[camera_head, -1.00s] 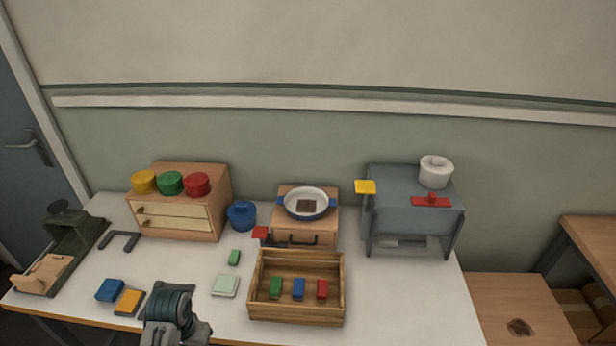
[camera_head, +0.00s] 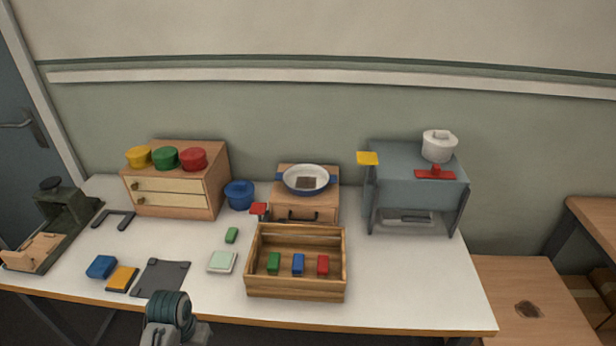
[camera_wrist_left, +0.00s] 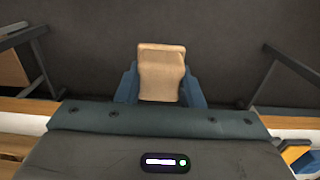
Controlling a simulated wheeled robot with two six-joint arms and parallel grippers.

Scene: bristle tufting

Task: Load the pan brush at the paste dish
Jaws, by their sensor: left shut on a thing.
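My left gripper (camera_wrist_left: 160,82) is shut on a beige wooden-looking block (camera_wrist_left: 161,62), with a blue finger on each side. In the wrist view it hangs over dark floor, off the table. In the head view my left wrist (camera_head: 170,318) is at the table's front edge; the fingers and block are hidden there. I cannot tell for certain whether the block is the pan brush. No dish is clearly marked as the paste dish; a shallow white pan with a blue rim (camera_head: 306,180) and a brown square inside stands on a small wooden cabinet. My right gripper is out of view.
A wooden tray (camera_head: 297,290) holds green, blue and red blocks. A pale green square (camera_head: 222,262), dark plate (camera_head: 160,278), blue block (camera_head: 101,267) and yellow block (camera_head: 122,278) lie nearby. A blue pot (camera_head: 239,194) stands behind; a grey oven (camera_head: 415,180) is right.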

